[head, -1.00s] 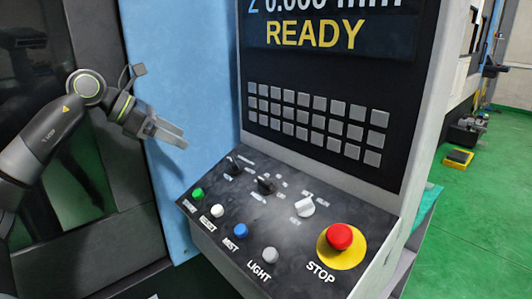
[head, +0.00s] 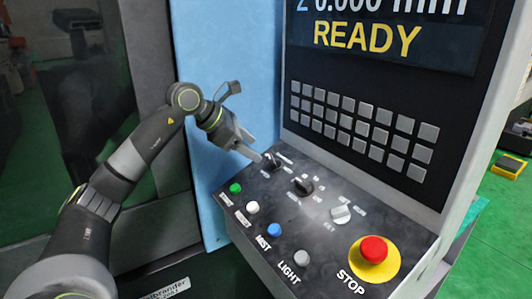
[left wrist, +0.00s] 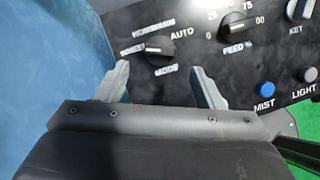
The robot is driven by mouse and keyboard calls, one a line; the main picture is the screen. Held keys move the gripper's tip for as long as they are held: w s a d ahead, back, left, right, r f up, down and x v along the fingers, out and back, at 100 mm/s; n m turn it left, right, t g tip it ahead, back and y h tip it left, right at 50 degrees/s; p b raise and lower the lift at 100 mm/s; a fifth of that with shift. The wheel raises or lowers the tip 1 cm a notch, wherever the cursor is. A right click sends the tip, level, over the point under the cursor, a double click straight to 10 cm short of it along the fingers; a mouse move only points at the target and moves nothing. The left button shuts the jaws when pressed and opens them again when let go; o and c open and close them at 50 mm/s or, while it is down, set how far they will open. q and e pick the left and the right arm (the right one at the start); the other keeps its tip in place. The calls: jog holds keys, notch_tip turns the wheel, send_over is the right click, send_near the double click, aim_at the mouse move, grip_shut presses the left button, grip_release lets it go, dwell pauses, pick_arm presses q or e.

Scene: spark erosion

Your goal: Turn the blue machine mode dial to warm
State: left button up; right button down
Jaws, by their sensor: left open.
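The mode dial (head: 272,162) is a black knob at the far left of the sloped control panel (head: 330,240) on the blue machine. In the left wrist view the mode dial (left wrist: 158,48) has a lighter bar across it, with AUTO at its right and MODE below; the labels at its left are hard to read. My left gripper (head: 254,148) is open and empty, close to the dial. In the left wrist view its fingertips (left wrist: 158,68) stand on either side just short of the dial; I cannot tell any contact. My right gripper is not in view.
Beside the mode dial are the black feed dial (head: 302,186) and a white key switch (head: 341,214). Green, white, blue and grey buttons line the front edge. A red STOP button (head: 373,250) sits at the right. A keypad (head: 362,128) and screen rise behind.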

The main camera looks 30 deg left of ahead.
aim_at(270, 160)
pick_arm(q)
jog(key=p+x, duration=0.1)
jog(key=x, duration=0.4)
jog(key=shift+r, duration=0.1)
jog(key=shift+p+x, duration=0.3)
jog(key=shift+x, duration=0.5)
